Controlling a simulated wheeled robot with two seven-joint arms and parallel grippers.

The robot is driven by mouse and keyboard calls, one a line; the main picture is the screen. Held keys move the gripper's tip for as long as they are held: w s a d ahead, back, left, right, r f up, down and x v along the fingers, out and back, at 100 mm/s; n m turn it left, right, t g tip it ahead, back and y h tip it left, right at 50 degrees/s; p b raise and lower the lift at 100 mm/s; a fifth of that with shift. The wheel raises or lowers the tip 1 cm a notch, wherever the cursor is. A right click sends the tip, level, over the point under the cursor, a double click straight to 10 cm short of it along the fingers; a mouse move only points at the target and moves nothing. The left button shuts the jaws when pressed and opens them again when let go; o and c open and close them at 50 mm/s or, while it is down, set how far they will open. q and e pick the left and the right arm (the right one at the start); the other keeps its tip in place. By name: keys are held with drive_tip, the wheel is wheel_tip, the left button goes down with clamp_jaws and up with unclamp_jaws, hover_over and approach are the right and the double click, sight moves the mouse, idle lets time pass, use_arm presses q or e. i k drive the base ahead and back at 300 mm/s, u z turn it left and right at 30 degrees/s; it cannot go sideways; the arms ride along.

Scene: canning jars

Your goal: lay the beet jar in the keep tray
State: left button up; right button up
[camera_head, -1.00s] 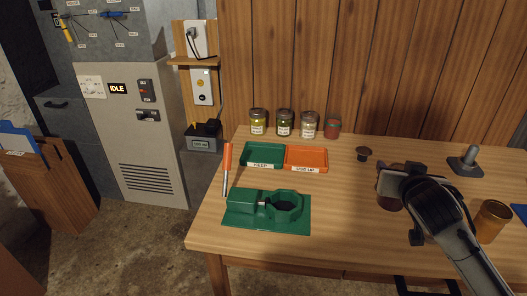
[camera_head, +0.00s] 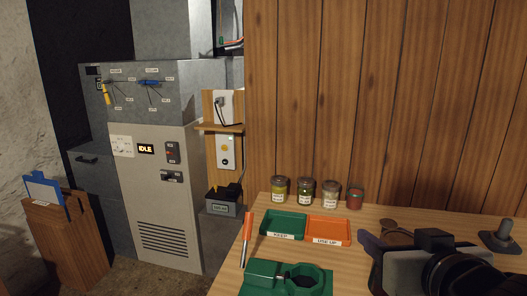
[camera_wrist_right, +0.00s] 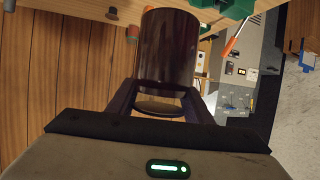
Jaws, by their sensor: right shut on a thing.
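The beet jar (camera_wrist_right: 167,48), a dark red-brown glass jar, is between the fingers of my right gripper (camera_wrist_right: 163,100) in the right wrist view. The gripper is shut on it near its lid (camera_wrist_right: 158,107). In the head view the right gripper (camera_head: 372,260) is at the lower right, to the right of the trays and near the camera; the jar is hidden there by the hand. The green keep tray (camera_head: 283,226) stands on the table at the left and looks empty. My left gripper is not in view.
An orange use-up tray (camera_head: 328,229) adjoins the keep tray. Several jars (camera_head: 304,192) stand in a row behind the trays. A small dark knob (camera_head: 388,226) and a grey post (camera_head: 501,233) are at the right.

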sight(284, 226)
drive_tip(key=z, duration=0.5)
drive_tip(key=k, duration=0.6)
drive_tip(key=z, duration=0.8)
drive_tip(key=i, duration=1)
drive_tip(key=u, duration=0.8)
